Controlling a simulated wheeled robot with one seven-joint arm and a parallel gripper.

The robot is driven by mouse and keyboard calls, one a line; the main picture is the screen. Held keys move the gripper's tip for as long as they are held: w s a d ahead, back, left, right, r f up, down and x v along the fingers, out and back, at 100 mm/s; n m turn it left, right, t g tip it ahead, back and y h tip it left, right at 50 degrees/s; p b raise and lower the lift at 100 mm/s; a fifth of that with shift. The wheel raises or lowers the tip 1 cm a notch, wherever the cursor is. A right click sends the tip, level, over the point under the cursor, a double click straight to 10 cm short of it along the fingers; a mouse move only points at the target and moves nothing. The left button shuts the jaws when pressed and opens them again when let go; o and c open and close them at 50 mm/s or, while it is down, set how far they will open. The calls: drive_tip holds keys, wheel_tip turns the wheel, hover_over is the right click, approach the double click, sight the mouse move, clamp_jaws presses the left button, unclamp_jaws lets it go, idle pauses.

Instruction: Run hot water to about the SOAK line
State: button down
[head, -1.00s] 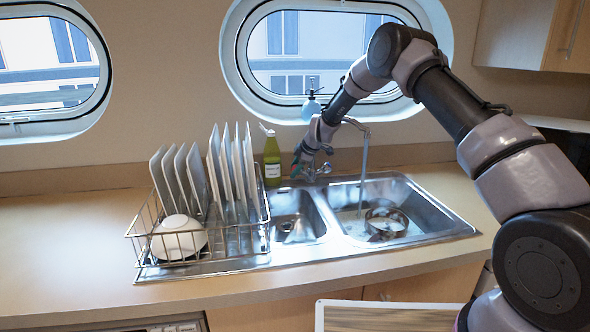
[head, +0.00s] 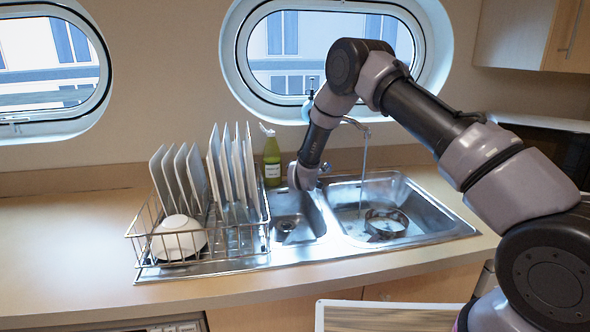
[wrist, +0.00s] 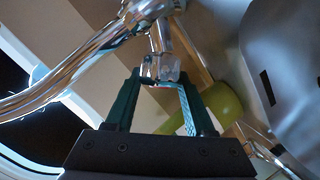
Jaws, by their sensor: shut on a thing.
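My gripper (wrist: 158,84) is shut on a chrome tap handle (wrist: 161,42) in the wrist view, its dark green fingers on either side of it. Whether this is the hot handle cannot be told. In the head view my wrist hides the fingers and the tap's body. The chrome spout (head: 354,123) shows to the right of my wrist. A stream of water (head: 364,160) falls from it into the right basin (head: 428,213). A round metal pan (head: 386,224) sits in that basin, close to the stream. No SOAK line can be made out, nor the water's level.
A smaller left basin (head: 318,221) lies beside the right one. A wire rack (head: 232,257) with several plates and a white bowl (head: 178,238) stands left of it. A green bottle (head: 271,160) stands behind the sink, near my wrist. The counter (head: 65,255) far left is clear.

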drive_tip(key=shift+f+m+t+h, duration=0.1)
drive_tip(key=shift+m+t+h, duration=1)
drive_tip(key=shift+m+h, duration=0.3)
drive_tip(key=shift+m, duration=0.3)
drive_tip(key=shift+c, duration=1.3)
unclamp_jaws()
wheel_tip(320, 180, up, 10)
